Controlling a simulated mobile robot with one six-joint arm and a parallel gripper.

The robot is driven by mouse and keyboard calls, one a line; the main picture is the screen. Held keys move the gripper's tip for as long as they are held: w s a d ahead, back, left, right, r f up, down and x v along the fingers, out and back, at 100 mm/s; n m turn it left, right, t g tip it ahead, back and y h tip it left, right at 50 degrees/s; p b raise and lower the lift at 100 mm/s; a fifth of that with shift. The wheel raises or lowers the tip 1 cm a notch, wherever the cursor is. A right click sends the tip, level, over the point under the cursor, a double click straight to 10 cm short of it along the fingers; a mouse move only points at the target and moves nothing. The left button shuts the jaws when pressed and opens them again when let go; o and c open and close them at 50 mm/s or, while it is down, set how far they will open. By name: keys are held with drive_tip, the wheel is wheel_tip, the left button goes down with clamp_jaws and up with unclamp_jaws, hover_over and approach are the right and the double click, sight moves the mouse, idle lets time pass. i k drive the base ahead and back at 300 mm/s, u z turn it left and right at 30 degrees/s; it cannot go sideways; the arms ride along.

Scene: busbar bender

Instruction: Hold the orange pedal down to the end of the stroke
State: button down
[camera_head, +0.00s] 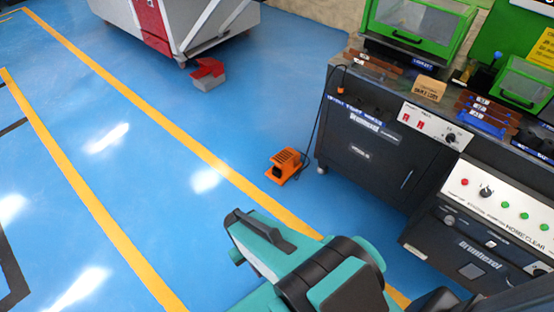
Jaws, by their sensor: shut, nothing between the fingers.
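The orange pedal (286,165) stands on the blue floor near the middle of the view, left of a dark machine cabinet. It is a small orange foot-switch housing with a dark opening at its front. A dark cable runs up from it along the cabinet. How far its treadle is pressed is too small to tell. My teal and black arm reaches in from the lower right, and its visible part appears nearer the camera than the pedal. I cannot make out gripper fingers in this view. Nothing of mine is seen touching the pedal.
The dark cabinet (372,150) stands right of the pedal, with a second control cabinet (485,240) nearer. A red and grey pedal-like block (208,74) lies by a white and red machine (150,22) at the back. Yellow lines (120,90) cross open floor on the left.

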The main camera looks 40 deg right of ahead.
sight(282, 157)
drive_tip(key=z, duration=0.1)
drive_tip(key=i, duration=0.95)
drive_tip(key=u, duration=0.05)
